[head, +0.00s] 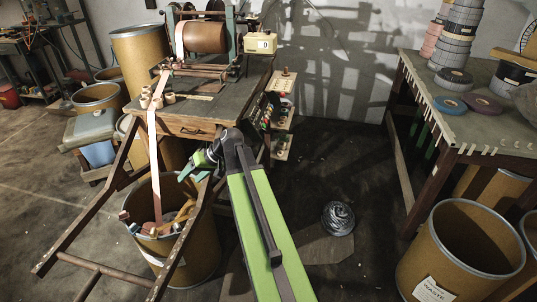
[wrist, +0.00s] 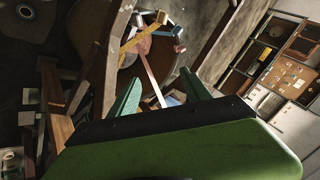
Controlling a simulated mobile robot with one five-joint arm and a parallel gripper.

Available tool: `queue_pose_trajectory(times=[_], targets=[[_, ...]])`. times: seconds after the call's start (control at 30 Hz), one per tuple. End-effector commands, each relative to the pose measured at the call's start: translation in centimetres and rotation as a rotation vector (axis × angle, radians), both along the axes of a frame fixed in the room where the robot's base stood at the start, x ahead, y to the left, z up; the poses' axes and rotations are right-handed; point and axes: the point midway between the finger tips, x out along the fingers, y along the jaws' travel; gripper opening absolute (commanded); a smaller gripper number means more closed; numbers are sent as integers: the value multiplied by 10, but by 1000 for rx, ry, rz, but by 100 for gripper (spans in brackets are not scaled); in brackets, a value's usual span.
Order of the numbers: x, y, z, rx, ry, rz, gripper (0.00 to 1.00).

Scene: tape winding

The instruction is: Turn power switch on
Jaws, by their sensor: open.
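The tape winding machine (head: 205,38) stands on a wooden bench (head: 215,105) at the top left of the head view. Small control boxes with knobs or buttons (head: 282,82) are at the bench's right side; which one is the power switch is too small to tell. A pale box marked "0" (head: 262,43) is beside the machine. My gripper (head: 189,167) is open with nothing between its green fingers, in front of the bench and left of the control boxes. In the wrist view its fingers (wrist: 158,92) are apart, with the tape strip beyond them. The control boxes cannot be made out there.
A pinkish tape strip (head: 153,150) hangs from the bench into a drum (head: 190,262) of scraps below my gripper. A grey coil (head: 338,218) lies on the floor. A worktable (head: 470,125) and waste drum (head: 462,250) stand right.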

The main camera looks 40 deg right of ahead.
Motion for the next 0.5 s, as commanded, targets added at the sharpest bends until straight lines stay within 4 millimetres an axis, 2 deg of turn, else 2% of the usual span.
queue_pose_trajectory(times=[0.03, 0.07, 0.1, 0.17, 0.2, 0.3, 0.4, 0.5], targets=[[8, -50, -43, 41, -87, -69, 56], [10, -78, -48, 65, -145, -107, 56], [10, -115, -54, 89, -223, -162, 56], [4, -175, -61, 117, -341, -247, 56], [-4, -215, -65, 130, -420, -306, 56], [-35, -307, -69, 138, -593, -444, 56], [-72, -376, -68, 131, -724, -555, 56], [-100, -418, -63, 120, -806, -626, 56]])
